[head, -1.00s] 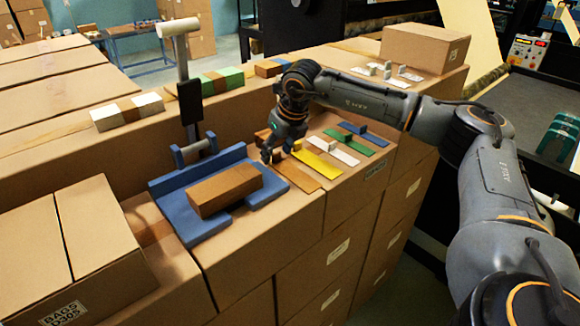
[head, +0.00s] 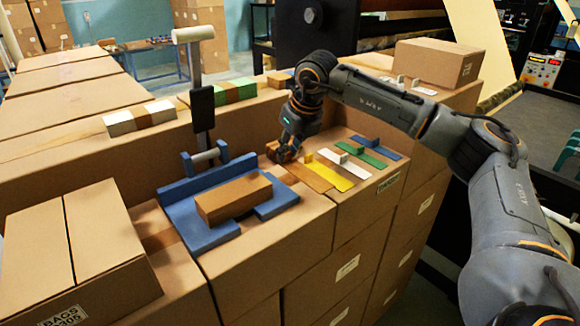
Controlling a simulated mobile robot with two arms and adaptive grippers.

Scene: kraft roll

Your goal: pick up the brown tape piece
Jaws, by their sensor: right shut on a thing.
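The brown tape piece (head: 309,178) is a flat tan strip on top of the cardboard boxes, leftmost in a row of coloured strips. The strip still appears to lie flat on the box. My left gripper is not in view.
A blue fixture (head: 190,227) holding a brown block (head: 233,198) stands close on the left.

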